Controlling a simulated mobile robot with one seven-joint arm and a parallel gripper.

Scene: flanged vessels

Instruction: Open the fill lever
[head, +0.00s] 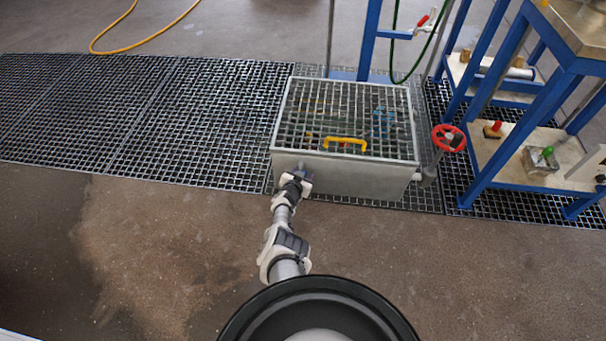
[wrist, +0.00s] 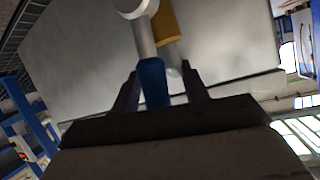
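A lever with a blue grip (wrist: 152,80) on a grey rod (wrist: 144,38) shows in the wrist view, beside a yellow part (wrist: 166,28). My gripper (wrist: 160,78) has its two dark fingers spread, one on each side of the blue grip. A gap shows on the right side; whether the left finger touches is unclear. In the head view my gripper (head: 302,179) is low at the front wall of a grey tank (head: 345,178), and the lever is hardly visible there. A red lever (head: 422,20) sits on piping behind the tank. Which lever is the fill lever is not marked.
A blue-framed bench (head: 545,105) is further right. A yellow hose (head: 125,50) lies at the back left. Floor left of my arm is clear.

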